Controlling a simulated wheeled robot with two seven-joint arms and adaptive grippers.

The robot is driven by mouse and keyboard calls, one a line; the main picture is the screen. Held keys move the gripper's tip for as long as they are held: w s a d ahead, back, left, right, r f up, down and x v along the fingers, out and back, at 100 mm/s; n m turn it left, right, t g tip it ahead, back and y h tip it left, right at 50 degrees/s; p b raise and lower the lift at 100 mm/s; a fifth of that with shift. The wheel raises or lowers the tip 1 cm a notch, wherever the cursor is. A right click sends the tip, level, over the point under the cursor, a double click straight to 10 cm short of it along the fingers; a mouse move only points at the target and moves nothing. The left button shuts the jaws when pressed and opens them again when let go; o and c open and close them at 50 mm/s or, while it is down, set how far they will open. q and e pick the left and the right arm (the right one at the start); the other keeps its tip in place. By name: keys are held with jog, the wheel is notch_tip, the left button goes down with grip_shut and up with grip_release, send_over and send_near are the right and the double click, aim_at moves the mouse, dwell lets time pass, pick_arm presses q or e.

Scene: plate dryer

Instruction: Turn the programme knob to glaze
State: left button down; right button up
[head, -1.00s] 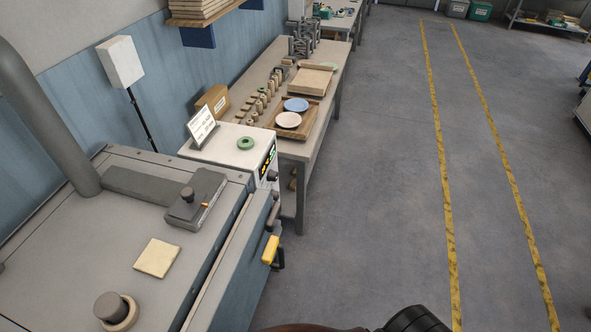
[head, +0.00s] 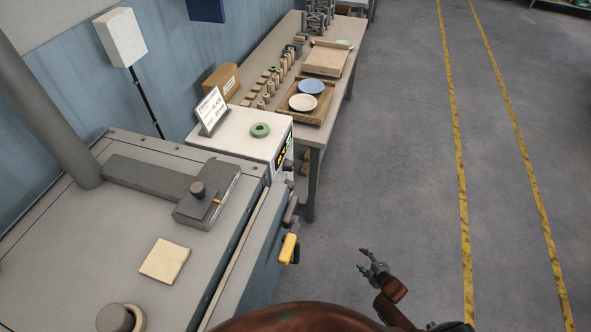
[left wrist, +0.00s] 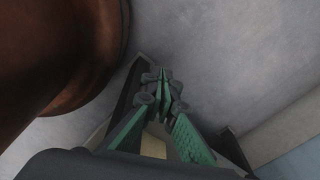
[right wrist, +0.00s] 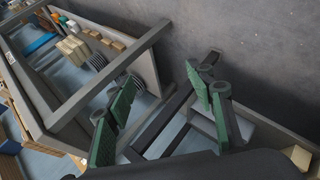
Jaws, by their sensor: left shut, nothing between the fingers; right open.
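The white control box (head: 240,137) stands beyond the grey kiln, seen from above and behind in the head view. Its front panel (head: 283,153) shows at a steep angle with small green and orange lights. A dark knob-like part (head: 290,166) shows low on that panel; its pointer and markings cannot be read. A printed card (head: 211,108) leans on the box; a line on it appears to read GLAZE. My right gripper (head: 364,260) is open and empty, over the floor right of the box and apart from it. My left gripper (left wrist: 163,84) is shut and empty in the left wrist view.
The kiln (head: 75,228) fills the left, with a yellow handle (head: 288,248) at its right side. A green ring (head: 260,130) lies on the box. Behind stands a bench (head: 317,132) with a wooden tray (head: 325,113) and plates. The floor on the right (head: 400,140) is clear.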

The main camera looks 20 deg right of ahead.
jog(key=w+a+r+n+t+y+b, duration=0.25)
jog(key=w+r+n, duration=0.55)
jog(key=w+r, duration=0.65)
jog(key=n+g+y+b, duration=0.25)
jog(key=n+y, duration=0.95)
jog(key=n, duration=1.2)
send_near(289, 166)
jog(key=w+f, duration=0.1)
jog(key=f, duration=0.1)
pick_arm(q)
jog(key=f, duration=0.3)
jog(key=w+f, duration=0.1)
jog(key=f, duration=0.1)
jog(key=shift+p, duration=0.3)
pick_arm(e)
jog(key=x, duration=0.7)
jog(key=shift+w+r+n, duration=0.2)
jog(key=shift+w+n, duration=0.1)
jog(key=shift+w, duration=0.1)
jog(key=shift+c, duration=0.6)
jog(key=c, duration=1)
pick_arm(q)
jog(key=shift+s, duration=0.1)
pick_arm(e)
jog(key=shift+c, duration=0.2)
